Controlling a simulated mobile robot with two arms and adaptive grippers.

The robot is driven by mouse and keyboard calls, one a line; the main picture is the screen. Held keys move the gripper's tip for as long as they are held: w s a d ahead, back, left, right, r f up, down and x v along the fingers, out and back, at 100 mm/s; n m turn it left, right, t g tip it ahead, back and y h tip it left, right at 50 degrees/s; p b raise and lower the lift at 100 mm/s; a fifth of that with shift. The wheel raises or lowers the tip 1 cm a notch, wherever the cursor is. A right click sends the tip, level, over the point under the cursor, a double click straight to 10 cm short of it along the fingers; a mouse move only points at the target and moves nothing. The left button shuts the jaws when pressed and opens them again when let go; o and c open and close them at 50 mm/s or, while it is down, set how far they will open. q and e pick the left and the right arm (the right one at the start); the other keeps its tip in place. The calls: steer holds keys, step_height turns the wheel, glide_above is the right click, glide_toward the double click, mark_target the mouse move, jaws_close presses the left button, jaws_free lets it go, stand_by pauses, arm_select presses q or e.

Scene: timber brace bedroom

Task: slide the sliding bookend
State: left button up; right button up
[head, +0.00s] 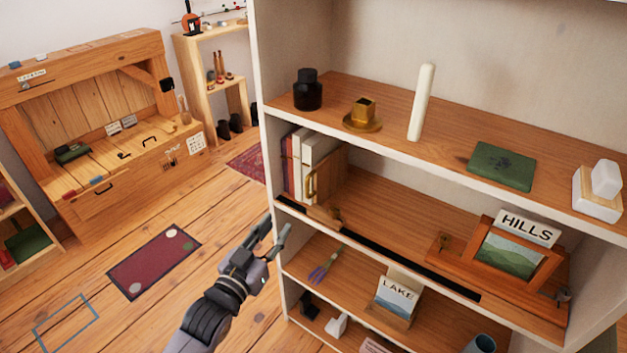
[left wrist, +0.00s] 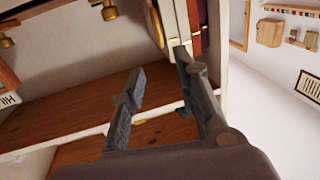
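The sliding bookend is a wooden block with a brass handle (head: 311,182) on the middle shelf, standing against the right side of a few upright books (head: 296,163). A dark slot runs along the shelf's front edge. My left gripper (head: 277,222) is in front of the shelf unit's left side, below and left of the handle, with its fingers apart and nothing between them. In the left wrist view the open fingers (left wrist: 158,65) point toward the shelf, and a brass handle (left wrist: 156,24) shows beyond them, beside reddish books (left wrist: 196,27). My right gripper is not in view.
Above are a black bottle (head: 308,94), brass holder (head: 362,114) and candle (head: 421,100). Below are a fork-like tool (head: 325,266) and LAKE card (head: 396,296).

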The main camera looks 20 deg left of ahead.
mark_target(306, 187)
arm_select(q)
steer(key=w+d, duration=0.1)
steer(key=w, duration=1)
steer(key=w+d, duration=0.1)
steer(key=w, duration=0.4)
steer(key=shift+w+d, duration=0.25)
steer(key=shift+d, duration=0.05)
steer(key=shift+c, duration=0.6)
jaws_close()
